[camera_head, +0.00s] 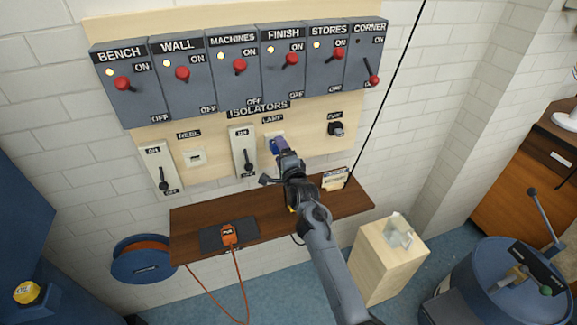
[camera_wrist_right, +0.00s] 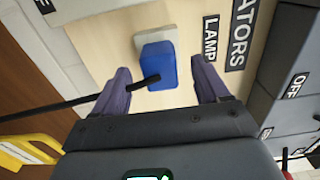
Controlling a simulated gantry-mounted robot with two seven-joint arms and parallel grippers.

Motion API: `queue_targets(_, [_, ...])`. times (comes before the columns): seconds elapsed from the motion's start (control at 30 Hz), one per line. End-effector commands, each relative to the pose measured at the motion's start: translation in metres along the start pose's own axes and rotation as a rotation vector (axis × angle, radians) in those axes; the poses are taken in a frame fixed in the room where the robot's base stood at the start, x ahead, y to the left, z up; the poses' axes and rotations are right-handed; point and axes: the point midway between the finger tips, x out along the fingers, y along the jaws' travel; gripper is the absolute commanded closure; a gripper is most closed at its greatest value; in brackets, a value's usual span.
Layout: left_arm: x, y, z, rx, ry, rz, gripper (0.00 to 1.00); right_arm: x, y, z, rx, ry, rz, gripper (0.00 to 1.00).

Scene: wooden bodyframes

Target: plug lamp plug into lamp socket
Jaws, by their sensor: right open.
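The blue lamp plug (camera_wrist_right: 158,66) sits against the pale lamp socket (camera_wrist_right: 157,38) on the wooden board, beside the LAMP label; how deep it is seated cannot be told. A black cable runs from the plug to the left in the right wrist view. The plug also shows in the head view (camera_head: 273,147), partly hidden by my gripper. My right gripper (camera_wrist_right: 162,82) is open, one finger on each side of the plug, with visible gaps. In the head view my right gripper (camera_head: 281,147) is at the lamp socket. My left gripper is not in view.
A row of grey isolator boxes (camera_head: 205,75) with red levers hangs above. Below is a brown shelf (camera_head: 185,220) with an orange plug (camera_head: 228,235). A wooden pedestal (camera_head: 375,262) stands right.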

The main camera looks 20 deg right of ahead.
Motion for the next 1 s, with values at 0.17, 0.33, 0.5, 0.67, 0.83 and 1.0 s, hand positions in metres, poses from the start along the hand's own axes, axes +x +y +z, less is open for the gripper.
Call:
queue_targets(0.17, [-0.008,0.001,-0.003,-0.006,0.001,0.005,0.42,-0.027,-0.001,0.0,0.002,0.001,0.001,0.26])
queue_targets(0.33, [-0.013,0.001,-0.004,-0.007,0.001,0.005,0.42,-0.053,0.0,0.0,0.002,0.001,0.002,0.26])
queue_targets(0.5, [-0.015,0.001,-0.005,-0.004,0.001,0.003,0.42,-0.074,-0.001,0.001,0.001,0.0,0.001,0.26])
queue_targets(0.67, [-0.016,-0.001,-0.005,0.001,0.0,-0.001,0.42,-0.086,-0.001,0.0,0.001,0.001,0.001,0.26])
queue_targets(0.83, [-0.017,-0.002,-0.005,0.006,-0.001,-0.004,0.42,-0.09,-0.001,0.0,0.001,0.001,0.0,0.26])
queue_targets(1.0, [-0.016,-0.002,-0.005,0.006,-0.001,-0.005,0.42,-0.089,-0.001,0.0,0.001,0.001,0.0,0.26])
